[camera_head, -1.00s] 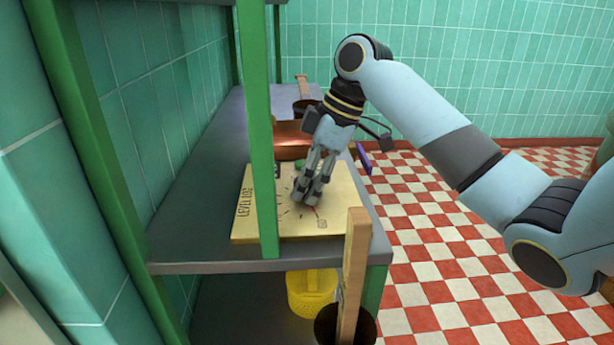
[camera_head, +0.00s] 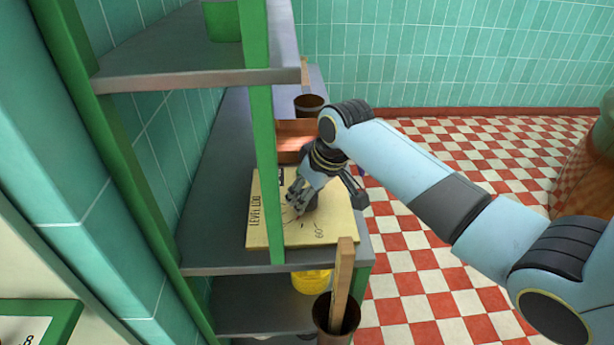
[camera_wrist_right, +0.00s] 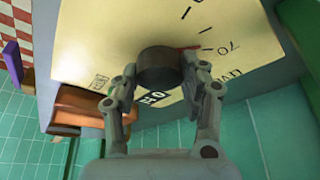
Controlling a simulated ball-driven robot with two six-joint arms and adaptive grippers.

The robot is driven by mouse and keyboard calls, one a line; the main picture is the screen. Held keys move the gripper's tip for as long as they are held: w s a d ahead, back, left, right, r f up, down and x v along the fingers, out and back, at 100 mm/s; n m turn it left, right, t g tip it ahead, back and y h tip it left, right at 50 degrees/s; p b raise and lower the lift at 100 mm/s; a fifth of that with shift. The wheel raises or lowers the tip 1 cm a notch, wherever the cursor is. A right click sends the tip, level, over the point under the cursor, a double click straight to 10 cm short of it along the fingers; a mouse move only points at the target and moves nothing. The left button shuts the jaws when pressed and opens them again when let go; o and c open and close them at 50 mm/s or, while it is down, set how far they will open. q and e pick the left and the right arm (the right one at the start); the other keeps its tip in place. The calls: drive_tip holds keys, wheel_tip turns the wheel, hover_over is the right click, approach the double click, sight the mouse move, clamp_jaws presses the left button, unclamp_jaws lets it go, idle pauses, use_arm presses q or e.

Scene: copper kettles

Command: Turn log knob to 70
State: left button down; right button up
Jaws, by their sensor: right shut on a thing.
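A cream panel (camera_head: 330,232) marked "LEVEL LOG" lies on the grey shelf in the head view. It also fills the top of the right wrist view (camera_wrist_right: 100,40). The knob is a dark round cylinder (camera_wrist_right: 158,68) on this panel, with a short red mark (camera_wrist_right: 189,47) beside it. The printed 70 (camera_wrist_right: 229,48) is to the right of the red mark, with black ticks around. My right gripper (camera_head: 300,203) is over the panel and mostly hides the knob in the head view. In the wrist view its fingers (camera_wrist_right: 158,84) are shut on the knob's sides. My left gripper is out of view.
A green post (camera_head: 262,130) stands in front of the panel's left part. A copper-coloured box (camera_head: 293,134) and a dark pot (camera_head: 308,104) are behind it. A pot with a wooden handle (camera_head: 341,285) and a yellow basket (camera_head: 312,281) are near the front. Open floor lies right.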

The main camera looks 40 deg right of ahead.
drive_tip(key=shift+r+m+h+p, duration=0.1)
drive_tip(key=shift+m+h+p, duration=0.3)
drive_tip(key=shift+m+p, duration=0.75)
drive_tip(key=o, duration=1.2)
drive_tip(key=v, duration=1.2)
drive_tip(key=shift+a, duration=0.1)
